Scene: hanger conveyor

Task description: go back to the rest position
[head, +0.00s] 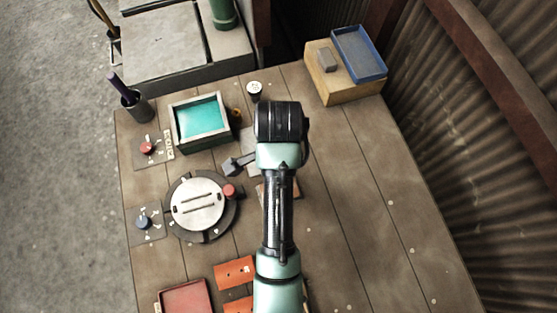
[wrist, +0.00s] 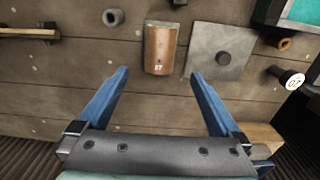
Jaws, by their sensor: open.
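My gripper (wrist: 159,75) is open in the wrist view, its two blue fingers spread wide with nothing between them. It points at the plank table from above, apart from the things there. A copper-coloured plate with a number on it (wrist: 160,48) lies just beyond the gap between the fingertips. In the head view my arm reaches up the middle of the table, and its dark wrist end hides the gripper and part of the tabletop.
Left of my arm are a turquoise-filled box (head: 203,147), a round lidded device (head: 198,204), knob panels and orange blocks (head: 233,272). A grey square plate (wrist: 205,62) lies beside the copper plate. A wooden block (head: 352,95) bears a blue tray (head: 358,53). The table's right side is clear.

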